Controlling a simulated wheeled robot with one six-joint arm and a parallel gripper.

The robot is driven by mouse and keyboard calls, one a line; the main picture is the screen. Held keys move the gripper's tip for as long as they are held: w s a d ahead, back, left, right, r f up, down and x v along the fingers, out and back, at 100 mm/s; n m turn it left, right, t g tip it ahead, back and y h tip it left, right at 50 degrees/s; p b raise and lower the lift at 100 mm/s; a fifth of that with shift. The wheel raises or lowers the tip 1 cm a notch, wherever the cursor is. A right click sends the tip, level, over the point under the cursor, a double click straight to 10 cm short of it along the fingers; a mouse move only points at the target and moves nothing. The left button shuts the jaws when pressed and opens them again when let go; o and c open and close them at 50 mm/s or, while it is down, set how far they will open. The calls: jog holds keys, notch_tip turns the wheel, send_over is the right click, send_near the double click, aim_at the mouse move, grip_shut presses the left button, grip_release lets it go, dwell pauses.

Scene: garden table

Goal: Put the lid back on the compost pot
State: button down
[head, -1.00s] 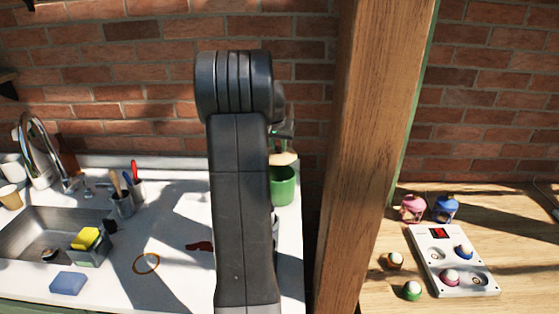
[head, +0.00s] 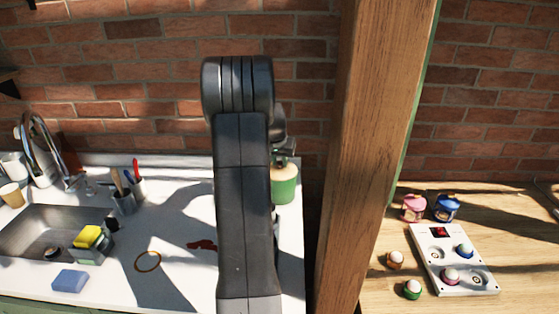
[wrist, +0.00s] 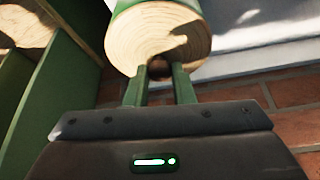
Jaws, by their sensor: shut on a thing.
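The compost pot (head: 285,190) is green and stands on the white counter beside the wooden post, partly hidden by my arm. The pale wooden lid (head: 284,171) is at the pot's mouth, level, with no clear gap between them. In the wrist view the round wood-grain lid (wrist: 150,38) faces me, and a strip of the green pot (wrist: 190,4) shows behind it. My gripper (wrist: 159,74) is shut on the lid's dark knob. In the head view my arm hides most of the gripper; whether the lid is fully seated is hard to tell.
A thick wooden post (head: 365,150) stands just right of the pot, and a brick wall is behind. A sink (head: 45,230), a yellow sponge (head: 87,236) and a ring (head: 148,261) are on the left. A wooden table (head: 385,285) with jars is on the right.

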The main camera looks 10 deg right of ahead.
jog(key=c, duration=1.2)
grip_release()
jog(key=shift+c, duration=0.2)
jog(key=shift+r+p, duration=0.45)
jog(key=shift+p, duration=0.1)
jog(key=b+v, duration=0.2)
jog(key=v, duration=1)
jog(key=shift+a+f, duration=0.1)
jog(key=shift+f, duration=0.1)
